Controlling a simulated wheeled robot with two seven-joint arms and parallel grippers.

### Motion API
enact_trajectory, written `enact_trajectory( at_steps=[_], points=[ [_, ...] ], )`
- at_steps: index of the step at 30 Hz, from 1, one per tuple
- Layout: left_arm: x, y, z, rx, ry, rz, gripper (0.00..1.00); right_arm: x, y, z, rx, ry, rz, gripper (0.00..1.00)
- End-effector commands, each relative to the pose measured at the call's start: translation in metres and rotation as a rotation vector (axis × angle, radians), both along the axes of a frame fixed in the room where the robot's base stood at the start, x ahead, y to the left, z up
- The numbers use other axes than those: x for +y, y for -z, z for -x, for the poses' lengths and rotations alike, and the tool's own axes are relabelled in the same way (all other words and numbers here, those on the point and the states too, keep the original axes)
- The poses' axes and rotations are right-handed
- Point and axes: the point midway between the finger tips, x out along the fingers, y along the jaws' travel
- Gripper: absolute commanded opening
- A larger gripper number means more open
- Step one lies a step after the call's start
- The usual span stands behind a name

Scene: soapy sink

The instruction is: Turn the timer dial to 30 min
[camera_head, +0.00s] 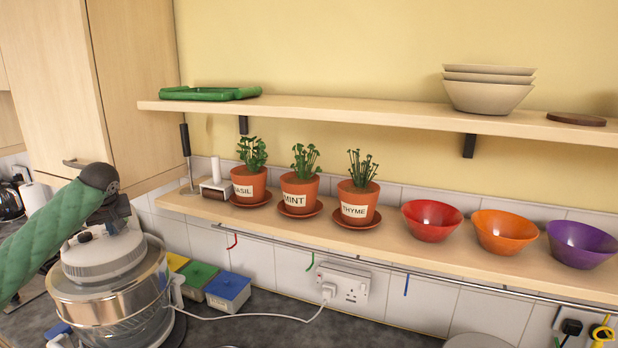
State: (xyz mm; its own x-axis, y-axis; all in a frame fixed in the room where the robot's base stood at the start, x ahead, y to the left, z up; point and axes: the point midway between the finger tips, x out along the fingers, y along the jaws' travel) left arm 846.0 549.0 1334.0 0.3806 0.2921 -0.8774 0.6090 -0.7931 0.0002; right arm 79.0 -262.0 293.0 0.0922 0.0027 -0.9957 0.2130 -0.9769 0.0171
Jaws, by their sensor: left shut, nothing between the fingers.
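A round countertop appliance (108,296) with a clear bowl and a white lid (104,258) stands at the lower left. A small dark detail (85,237) shows on top of the lid; I cannot tell whether it is the timer dial. No dial markings are readable. My left arm comes in from the left in a green sleeve. My left gripper (114,226) points down at the top of the lid, shut and empty. Its dark wrist hides part of the lid's top, and I cannot tell whether the fingers touch anything. My right gripper is out of view.
Yellow, green and blue boxes (228,290) stand right of the appliance, with a white cable running to the wall socket (342,285). Above, a shelf (390,242) carries potted herbs (300,191) and coloured bowls (505,230). A tall cabinet (130,80) stands behind the arm.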

Motion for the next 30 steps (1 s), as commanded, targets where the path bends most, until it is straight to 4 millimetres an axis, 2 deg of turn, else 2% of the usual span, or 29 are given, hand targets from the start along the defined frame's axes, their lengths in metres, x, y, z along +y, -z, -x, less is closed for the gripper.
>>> enact_trajectory(
  at_steps=[17, 30],
  points=[
    [-0.003, -0.001, 0.007, 0.0, 0.0, 0.0, 0.0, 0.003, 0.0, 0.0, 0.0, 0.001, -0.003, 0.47],
    [-0.003, -0.039, 0.007, -0.002, 0.001, 0.001, 0.0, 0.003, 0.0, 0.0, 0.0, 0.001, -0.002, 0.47]
  ],
)
